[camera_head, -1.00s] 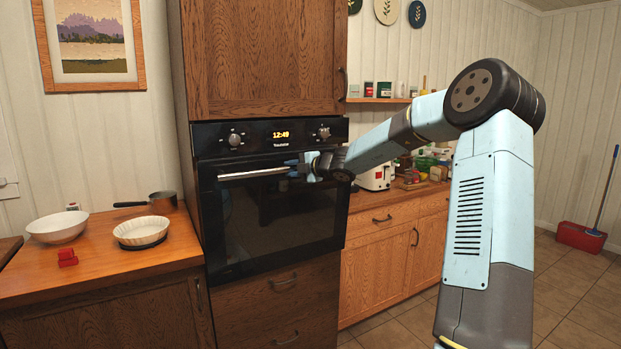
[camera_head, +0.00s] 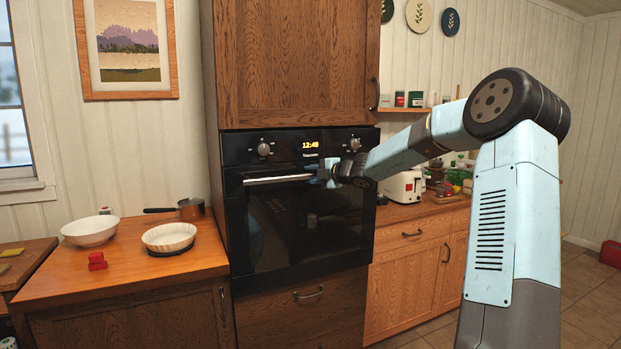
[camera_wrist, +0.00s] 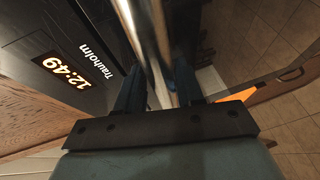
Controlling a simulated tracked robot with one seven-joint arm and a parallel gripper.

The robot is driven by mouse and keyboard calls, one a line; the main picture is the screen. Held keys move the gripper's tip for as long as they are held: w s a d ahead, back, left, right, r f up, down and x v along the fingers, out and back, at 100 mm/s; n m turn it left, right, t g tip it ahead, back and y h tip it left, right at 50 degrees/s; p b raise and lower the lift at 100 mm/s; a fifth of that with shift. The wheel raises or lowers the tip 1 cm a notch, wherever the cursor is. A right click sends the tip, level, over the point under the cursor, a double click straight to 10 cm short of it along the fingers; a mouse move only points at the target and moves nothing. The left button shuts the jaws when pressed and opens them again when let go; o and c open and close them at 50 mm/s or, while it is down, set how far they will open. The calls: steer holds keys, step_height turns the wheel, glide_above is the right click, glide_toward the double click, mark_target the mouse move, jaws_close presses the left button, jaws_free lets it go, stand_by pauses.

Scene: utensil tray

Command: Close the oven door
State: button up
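The black built-in oven (camera_head: 298,205) stands in a wooden cabinet, with knobs and a lit clock above its door. The dark glass oven door (camera_head: 290,230) looks upright and flush or nearly flush with the front; a small gap cannot be ruled out. Its silver handle (camera_head: 277,180) runs across the top. My gripper (camera_head: 326,176) is at the right part of the handle. In the wrist view, the handle (camera_wrist: 152,35) passes between the two fingers of my gripper (camera_wrist: 160,85), which sit close on both sides of it. The oven's clock panel (camera_wrist: 75,70) is close on the left.
A wooden counter (camera_head: 130,262) with a white bowl (camera_head: 90,231), a pie dish (camera_head: 169,237), a saucepan (camera_head: 190,209) and a red object (camera_head: 97,261) stands left of the oven. A toaster (camera_head: 402,187) is on the right counter. Drawers are below the oven.

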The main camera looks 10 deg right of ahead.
steer(key=shift+o, duration=0.9)
steer(key=shift+d+f, duration=0.1)
steer(key=shift+d, duration=0.2)
steer(key=shift+s+d, duration=0.1)
steer(key=shift+d, duration=0.05)
steer(key=v, duration=1.3)
steer(key=shift+s, duration=0.3)
steer(key=s+a+f+n+g+h, duration=0.35)
steer(key=s+a+n+g, duration=0.35)
steer(key=s+a+n, duration=1.25)
steer(key=s+d+n+h, duration=0.2)
steer(key=s+d+n, duration=0.3)
steer(key=s+n, duration=0.7)
steer(key=s+d+f+n+h, duration=0.1)
steer(key=s+d+n+h, duration=0.2)
steer(key=s+n, duration=0.9)
steer(key=d+n, duration=0.3)
steer(key=n, duration=0.1)
steer(key=shift+f, duration=0.25)
